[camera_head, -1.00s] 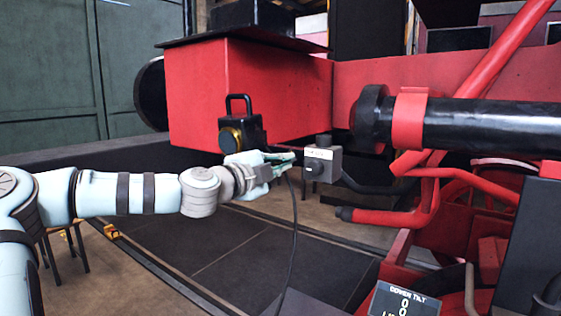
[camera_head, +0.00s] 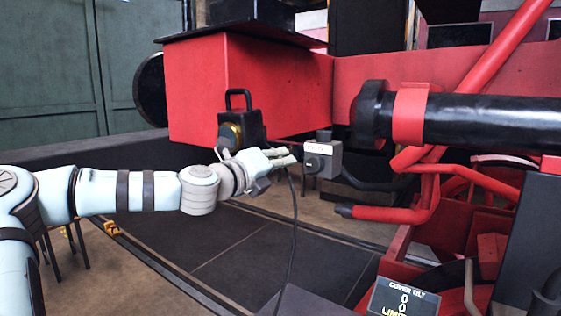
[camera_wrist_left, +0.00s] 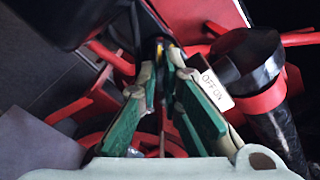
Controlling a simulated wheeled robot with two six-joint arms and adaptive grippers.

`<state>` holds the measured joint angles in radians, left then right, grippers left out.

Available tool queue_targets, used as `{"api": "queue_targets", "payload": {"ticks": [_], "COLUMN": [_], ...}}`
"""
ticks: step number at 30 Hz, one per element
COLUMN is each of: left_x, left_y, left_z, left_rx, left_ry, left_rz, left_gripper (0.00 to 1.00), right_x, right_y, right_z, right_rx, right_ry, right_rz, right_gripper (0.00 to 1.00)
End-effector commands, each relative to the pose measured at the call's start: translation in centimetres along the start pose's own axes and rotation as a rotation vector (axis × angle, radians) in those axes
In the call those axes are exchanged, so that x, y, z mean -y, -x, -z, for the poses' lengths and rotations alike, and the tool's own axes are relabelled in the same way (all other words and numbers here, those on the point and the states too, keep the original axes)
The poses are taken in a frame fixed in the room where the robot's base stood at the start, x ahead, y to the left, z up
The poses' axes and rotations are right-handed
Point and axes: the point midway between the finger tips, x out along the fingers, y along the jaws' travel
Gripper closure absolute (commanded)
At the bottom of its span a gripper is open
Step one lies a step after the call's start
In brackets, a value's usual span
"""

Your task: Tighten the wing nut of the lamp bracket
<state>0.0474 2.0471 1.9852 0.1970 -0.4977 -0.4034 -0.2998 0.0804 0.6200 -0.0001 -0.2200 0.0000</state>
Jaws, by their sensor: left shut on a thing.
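My left gripper (camera_head: 285,157) reaches in from the left, between the black lamp (camera_head: 240,128) and the grey switch box (camera_head: 322,159). In the left wrist view its two green-padded fingers (camera_wrist_left: 158,70) come close together at the tips. They are shut on a small, dark and yellowish part, which I take to be the wing nut, mostly hidden by the tips. The bracket itself is hard to make out. The lamp has a loop handle and a brass-coloured front and stands just behind my wrist. My right gripper is not in view.
The switch box's OFF ON label (camera_wrist_left: 214,88) is right beside the fingers. A black cable (camera_head: 292,225) hangs below the gripper. A red beam (camera_head: 245,90) is behind, a black cylinder (camera_head: 480,122) to the right.

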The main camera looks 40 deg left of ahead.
Motion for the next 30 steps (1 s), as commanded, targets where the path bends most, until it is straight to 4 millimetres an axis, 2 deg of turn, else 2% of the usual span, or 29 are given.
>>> {"api": "queue_targets", "payload": {"ticks": [1, 18, 30], "left_x": [0.08, -0.16, -0.24], "left_y": [0.0, 0.01, 0.01], "left_z": [-0.45, -0.51, -0.62], "left_rx": [0.012, 0.012, 0.012], "left_ry": [-0.042, -0.576, -0.826], "left_rz": [0.001, -0.002, -0.004], "left_gripper": [1.0, 1.0, 1.0], "right_x": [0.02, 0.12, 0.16], "right_y": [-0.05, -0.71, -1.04], "right_z": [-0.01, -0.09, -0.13], "right_rx": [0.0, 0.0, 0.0], "right_ry": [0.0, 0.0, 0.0], "right_rz": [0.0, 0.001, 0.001], "right_gripper": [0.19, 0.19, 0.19]}}
